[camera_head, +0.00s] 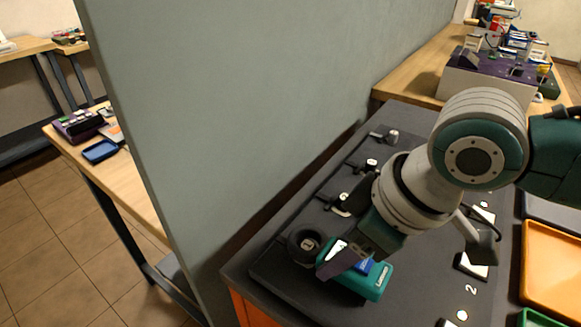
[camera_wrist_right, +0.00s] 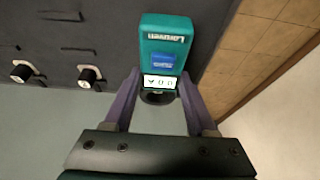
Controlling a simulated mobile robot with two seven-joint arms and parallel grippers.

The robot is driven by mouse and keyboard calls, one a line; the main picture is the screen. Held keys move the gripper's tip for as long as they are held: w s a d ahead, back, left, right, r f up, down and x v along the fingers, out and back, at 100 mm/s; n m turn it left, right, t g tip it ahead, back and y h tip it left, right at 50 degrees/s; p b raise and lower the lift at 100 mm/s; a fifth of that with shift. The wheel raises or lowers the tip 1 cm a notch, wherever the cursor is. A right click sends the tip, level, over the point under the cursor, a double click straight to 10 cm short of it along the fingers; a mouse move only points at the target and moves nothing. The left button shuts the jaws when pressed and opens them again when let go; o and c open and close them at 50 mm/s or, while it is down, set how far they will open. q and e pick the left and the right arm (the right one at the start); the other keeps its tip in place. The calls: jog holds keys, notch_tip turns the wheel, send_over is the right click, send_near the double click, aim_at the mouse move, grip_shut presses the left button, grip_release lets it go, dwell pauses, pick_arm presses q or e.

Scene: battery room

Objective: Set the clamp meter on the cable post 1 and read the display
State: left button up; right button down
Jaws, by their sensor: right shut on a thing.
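The clamp meter (camera_head: 378,283) is teal with a blue button and lies low over the dark bench. My right gripper (camera_head: 345,258) is shut on its body near the display. A dark ring (camera_head: 305,243), seemingly the meter's jaw, shows at its left end with a pale post inside; I cannot tell how far it sits around it. In the right wrist view the meter (camera_wrist_right: 160,45) is between the fingers. Its lit display (camera_wrist_right: 159,82) is upside down and seems to read 0.0 A. My left gripper is out of view.
More cable posts (camera_head: 341,203) stand in a row on the dark panel along the grey partition (camera_head: 250,90). A plate marked 2 (camera_head: 474,266) is at the right. An orange tray (camera_head: 552,265) lies beyond it. A purple-topped box (camera_head: 490,75) stands behind.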

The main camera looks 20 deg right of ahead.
jog(key=shift+f+b, duration=0.35)
jog(key=shift+f, duration=0.2)
jog(key=c, duration=0.5)
grip_release()
jog(key=p+v, duration=1.1)
jog(key=p, duration=0.2)
jog(key=shift+s, duration=0.1)
dwell(0.3)
